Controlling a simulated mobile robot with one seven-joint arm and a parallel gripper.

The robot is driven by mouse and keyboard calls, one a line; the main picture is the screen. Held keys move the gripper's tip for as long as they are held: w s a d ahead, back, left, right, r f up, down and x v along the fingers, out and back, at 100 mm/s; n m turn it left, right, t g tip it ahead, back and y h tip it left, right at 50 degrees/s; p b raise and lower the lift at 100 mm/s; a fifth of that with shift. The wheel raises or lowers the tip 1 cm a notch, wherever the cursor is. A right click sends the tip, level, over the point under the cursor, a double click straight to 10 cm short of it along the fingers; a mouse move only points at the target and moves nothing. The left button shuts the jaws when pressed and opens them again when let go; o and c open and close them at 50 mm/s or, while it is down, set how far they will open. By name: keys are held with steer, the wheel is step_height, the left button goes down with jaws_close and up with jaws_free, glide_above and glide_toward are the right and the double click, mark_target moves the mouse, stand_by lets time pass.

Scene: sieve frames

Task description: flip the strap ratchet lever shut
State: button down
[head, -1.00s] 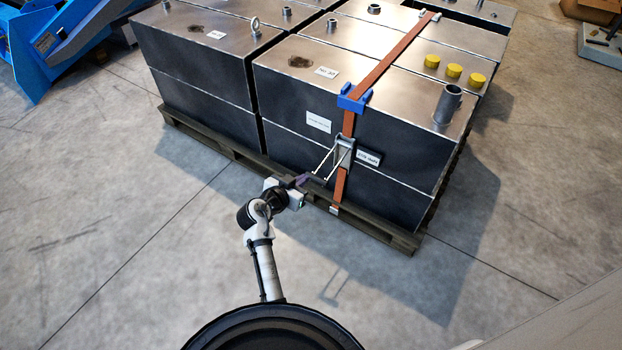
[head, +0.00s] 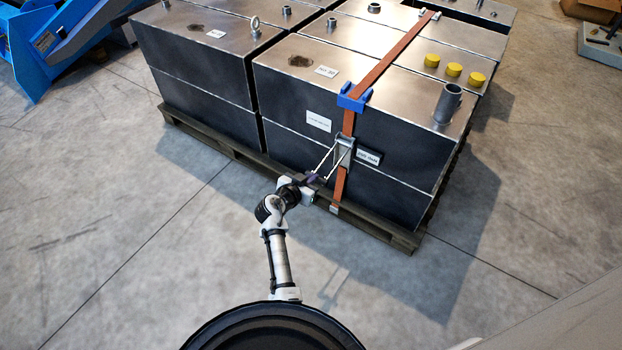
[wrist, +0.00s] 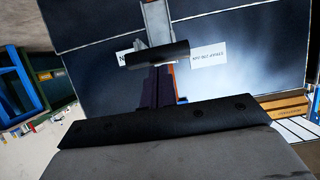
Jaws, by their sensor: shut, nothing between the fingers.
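The strap ratchet (head: 345,146) sits on an orange strap (head: 341,184) that runs down the front of a dark metal tank. Its lever (head: 337,167) stands open, with two pale side arms reaching out from the tank, down and to the left. In the wrist view the lever's dark cross grip (wrist: 155,55) lies just beyond my fingers. My gripper (head: 313,177) is shut and empty, with its purplish fingertips at the lever's outer end. The fingers also show in the wrist view (wrist: 157,84). I cannot tell whether they touch the grip.
The tanks stand on a wooden pallet (head: 385,228) whose edge runs just below my gripper. A blue corner protector (head: 354,98) holds the strap at the tank's top edge. White labels flank the ratchet. The concrete floor (head: 150,230) in front is clear.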

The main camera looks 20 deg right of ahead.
step_height(320, 180, down, 3)
steer(key=b, duration=0.3)
steer(key=shift+s+a+r, duration=0.1)
steer(key=shift+r, duration=0.2)
